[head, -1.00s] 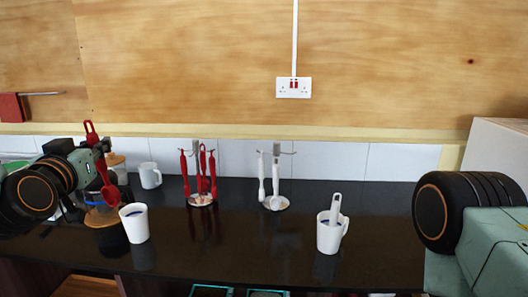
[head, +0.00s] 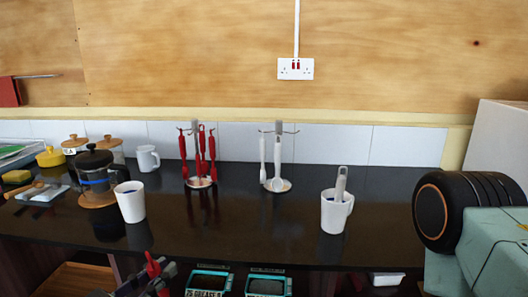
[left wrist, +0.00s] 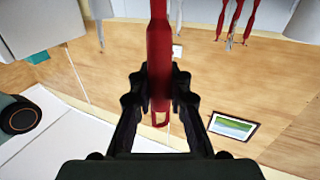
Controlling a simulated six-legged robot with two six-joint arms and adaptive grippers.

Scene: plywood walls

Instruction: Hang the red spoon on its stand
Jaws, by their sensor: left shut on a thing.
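The red spoon (left wrist: 159,45) is in the left wrist view, its red shaft running between the jaws of my left gripper (left wrist: 160,88). The gripper is shut on it. In the head view my left gripper (head: 150,275) is low, in front of the counter's front edge, with a small red part of the spoon showing; the rest is hidden or out of frame. The stand with red utensils (head: 200,183) is at the back of the counter, with several red utensils hanging on it. My right gripper is out of view; only my right arm shows.
A stand with white utensils (head: 277,186) is right of the red one. A white mug (head: 131,203) is in front left, and a mug with a white utensil (head: 334,213) is at right. A French press (head: 97,178) and jars crowd the left. The black counter (head: 240,225) is clear centrally.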

